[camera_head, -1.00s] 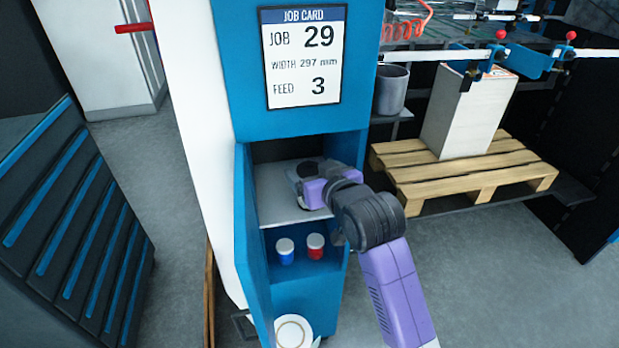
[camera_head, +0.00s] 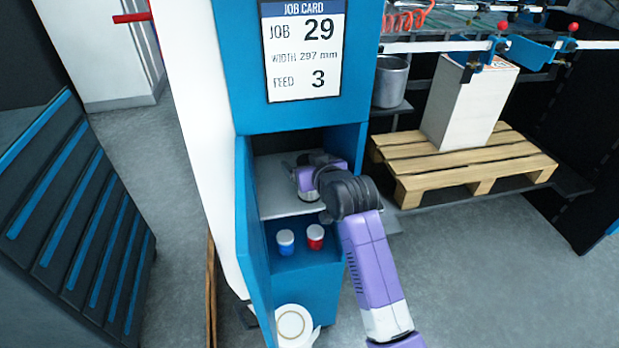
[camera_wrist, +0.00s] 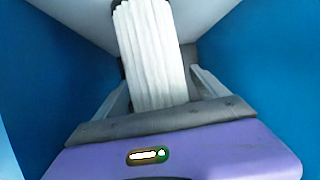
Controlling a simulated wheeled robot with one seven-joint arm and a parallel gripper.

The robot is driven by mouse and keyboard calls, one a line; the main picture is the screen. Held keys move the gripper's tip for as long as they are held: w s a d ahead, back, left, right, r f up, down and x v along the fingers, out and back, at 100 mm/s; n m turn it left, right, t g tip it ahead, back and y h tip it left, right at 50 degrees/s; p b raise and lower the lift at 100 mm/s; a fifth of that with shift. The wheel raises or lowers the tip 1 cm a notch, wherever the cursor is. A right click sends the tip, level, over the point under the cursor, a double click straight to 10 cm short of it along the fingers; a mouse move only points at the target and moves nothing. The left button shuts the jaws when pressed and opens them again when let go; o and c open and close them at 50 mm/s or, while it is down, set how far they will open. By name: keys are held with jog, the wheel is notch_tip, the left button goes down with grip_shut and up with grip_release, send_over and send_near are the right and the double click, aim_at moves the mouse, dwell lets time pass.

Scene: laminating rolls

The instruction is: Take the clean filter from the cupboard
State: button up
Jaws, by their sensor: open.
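The clean filter (camera_wrist: 150,45) is a white pleated cylinder in the wrist view. It stands between the two fingers of my gripper (camera_wrist: 155,85), which are open, with one finger on each side. I cannot tell whether either finger touches it. In the head view, my gripper (camera_head: 306,160) reaches into the open blue cupboard (camera_head: 298,92), over its upper pale shelf (camera_head: 275,195). The filter is mostly hidden there behind my gripper and wrist.
The blue cupboard door (camera_head: 256,240) stands open at left. Cupboard walls (camera_wrist: 275,75) are close on both sides. A blue jar (camera_head: 286,243) and a red jar (camera_head: 315,238) stand on the lower shelf. A white roll (camera_head: 292,325) is below. A wooden pallet (camera_head: 465,165) lies at right.

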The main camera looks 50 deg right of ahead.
jog(key=c, duration=1.5)
jog(key=shift+o, duration=0.2)
